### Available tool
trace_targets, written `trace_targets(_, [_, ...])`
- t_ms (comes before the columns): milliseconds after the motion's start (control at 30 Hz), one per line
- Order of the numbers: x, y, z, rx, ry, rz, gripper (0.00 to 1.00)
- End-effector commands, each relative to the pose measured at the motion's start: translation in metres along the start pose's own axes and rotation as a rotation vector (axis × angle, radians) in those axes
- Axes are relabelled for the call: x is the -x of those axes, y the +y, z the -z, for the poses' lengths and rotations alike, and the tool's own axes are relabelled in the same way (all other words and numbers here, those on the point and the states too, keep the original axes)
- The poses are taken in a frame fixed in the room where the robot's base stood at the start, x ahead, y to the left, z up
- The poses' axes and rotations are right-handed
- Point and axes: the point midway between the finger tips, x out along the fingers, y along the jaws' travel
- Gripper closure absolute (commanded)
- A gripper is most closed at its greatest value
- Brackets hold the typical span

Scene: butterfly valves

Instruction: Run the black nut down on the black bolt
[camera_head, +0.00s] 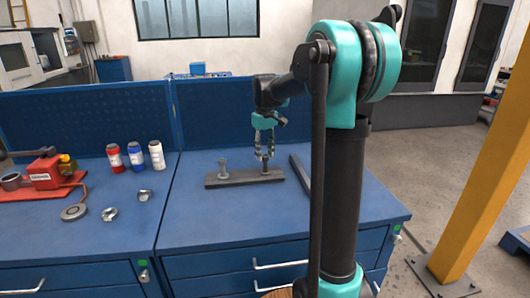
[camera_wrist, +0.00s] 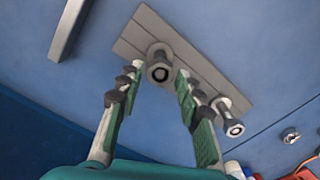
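A dark grey flat plate (camera_head: 240,178) lies on the blue bench with two upright bolts on it. It also shows in the wrist view (camera_wrist: 195,67). The darker bolt (camera_wrist: 160,72) at the plate's right end in the head view stands between my fingers. Its round end faces the wrist camera; whether a nut sits on it is hard to tell. The second, greyer bolt (camera_head: 223,169) stands at the left, and in the wrist view (camera_wrist: 230,122) lies beyond my right finger. My gripper (camera_head: 265,153) points down over the darker bolt, fingers apart on either side, with small gaps visible.
A dark bar (camera_head: 300,173) lies right of the plate. Red, blue and white containers (camera_head: 135,156) stand to the left, with small metal rings (camera_head: 110,214) nearby. A red device (camera_head: 43,172) sits far left. The bench front is clear; a blue perforated panel (camera_head: 90,120) rises behind.

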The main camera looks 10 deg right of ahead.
Motion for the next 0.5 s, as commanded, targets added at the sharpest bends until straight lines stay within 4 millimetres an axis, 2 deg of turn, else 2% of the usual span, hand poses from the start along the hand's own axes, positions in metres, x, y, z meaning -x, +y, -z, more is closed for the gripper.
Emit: trace_targets(500, [0.0000,-0.0019,-0.0010,0.666,0.000,0.000,0.65])
